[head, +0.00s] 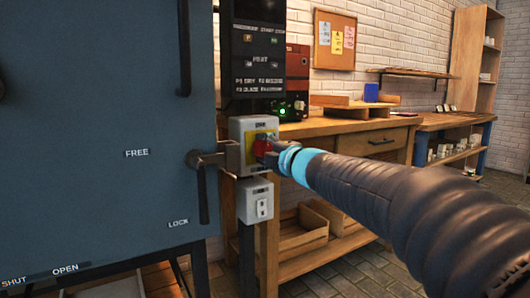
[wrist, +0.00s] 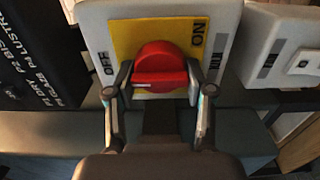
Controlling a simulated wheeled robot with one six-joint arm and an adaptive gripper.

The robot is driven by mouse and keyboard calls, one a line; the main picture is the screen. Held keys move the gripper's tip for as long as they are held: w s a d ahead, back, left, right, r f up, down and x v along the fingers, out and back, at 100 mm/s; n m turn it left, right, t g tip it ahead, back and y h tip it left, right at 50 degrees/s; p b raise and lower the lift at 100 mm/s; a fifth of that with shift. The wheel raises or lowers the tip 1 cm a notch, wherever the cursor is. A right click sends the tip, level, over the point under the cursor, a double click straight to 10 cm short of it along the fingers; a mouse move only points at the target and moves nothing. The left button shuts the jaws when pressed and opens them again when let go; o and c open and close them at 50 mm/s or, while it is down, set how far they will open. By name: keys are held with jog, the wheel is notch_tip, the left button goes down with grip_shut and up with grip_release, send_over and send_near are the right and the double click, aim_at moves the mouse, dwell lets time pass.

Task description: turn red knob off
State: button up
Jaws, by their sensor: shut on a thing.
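The red knob (wrist: 162,62) sits on a yellow plate (wrist: 125,36) on a light grey switch box (wrist: 92,22). In the head view the red knob (head: 261,145) is partly hidden by my gripper (head: 270,150). In the wrist view my gripper (wrist: 158,78) is shut on the knob, one finger at each end of its raised bar. The bar lies across the picture, with a white mark at its left end, on the side of the OFF label (wrist: 105,62). The ON label (wrist: 197,33) is at the plate's upper right.
A blue-grey door (head: 110,130) with a handle (head: 202,195) stands close on the left. A small switch box (head: 255,201) is just below the knob's box. A black control panel (head: 258,50) is above. A wooden workbench (head: 345,128) stands behind.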

dwell(0.4)
jog(key=o, duration=1.1)
jog(key=shift+o, duration=0.2)
jog(key=v, duration=1.2)
jog(key=shift+w+d, duration=0.1)
jog(key=shift+w, duration=0.05)
